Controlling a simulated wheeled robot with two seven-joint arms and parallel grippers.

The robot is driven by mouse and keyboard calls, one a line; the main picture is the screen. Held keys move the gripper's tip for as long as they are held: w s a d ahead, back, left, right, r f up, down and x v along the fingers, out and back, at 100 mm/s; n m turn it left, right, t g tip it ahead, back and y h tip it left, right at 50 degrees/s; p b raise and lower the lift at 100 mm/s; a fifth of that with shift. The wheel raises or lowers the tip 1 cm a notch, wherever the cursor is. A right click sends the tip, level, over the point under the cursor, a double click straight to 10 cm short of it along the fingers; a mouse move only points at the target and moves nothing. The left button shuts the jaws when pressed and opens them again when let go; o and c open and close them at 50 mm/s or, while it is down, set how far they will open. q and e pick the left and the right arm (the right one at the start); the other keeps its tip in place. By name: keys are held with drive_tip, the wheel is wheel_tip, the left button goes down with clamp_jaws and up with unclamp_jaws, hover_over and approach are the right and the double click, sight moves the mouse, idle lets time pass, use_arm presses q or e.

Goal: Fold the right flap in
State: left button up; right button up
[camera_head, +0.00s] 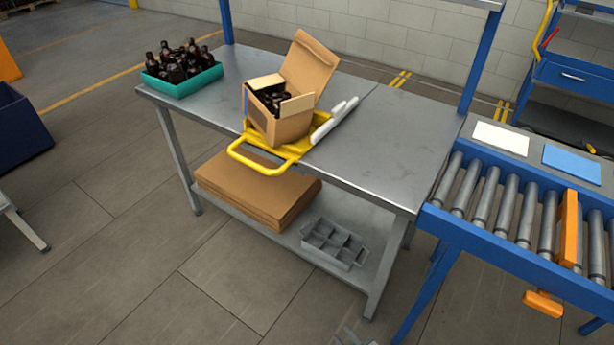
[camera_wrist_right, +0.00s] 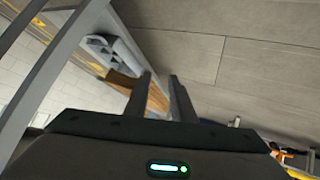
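An open cardboard box (camera_head: 283,128) stands on the table, with dark bottles (camera_head: 268,96) inside. Its large lid (camera_head: 309,66) stands up at the back right, tilted outward. A pale flap (camera_head: 266,81) shows at the box's left rear and another pale flap (camera_head: 298,104) at its right front; neither covers the bottles fully. My right gripper (camera_head: 354,338) shows only at the bottom edge of the head view, well away from the box. In the right wrist view its two fingers (camera_wrist_right: 160,88) are apart with nothing between them. My left gripper is out of view.
The box sits at a yellow tubular frame (camera_head: 262,160) on the metal table (camera_head: 372,150). A teal crate of bottles (camera_head: 188,84) stands left. Cardboard sheets (camera_head: 245,190) and a grey divider tray (camera_head: 333,244) lie on the lower shelf. A roller conveyor (camera_head: 500,212) is right.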

drive_tip(key=s+d+f+m+g, duration=0.1)
drive_tip(key=s+f, duration=0.2)
drive_tip(key=s, duration=0.4)
drive_tip(key=s+d+f+m+g+h, duration=0.1)
drive_tip(key=s+d+f+m, duration=0.1)
drive_tip(key=s+f, duration=0.2)
drive_tip(key=s+d+f+m+g, duration=0.1)
drive_tip(key=s+f, duration=0.3)
drive_tip(key=s, duration=0.6)
drive_tip(key=shift+s+d+m+g, duration=0.15)
drive_tip(key=shift+d+m+g, duration=0.3)
drive_tip(key=shift+d, duration=0.25)
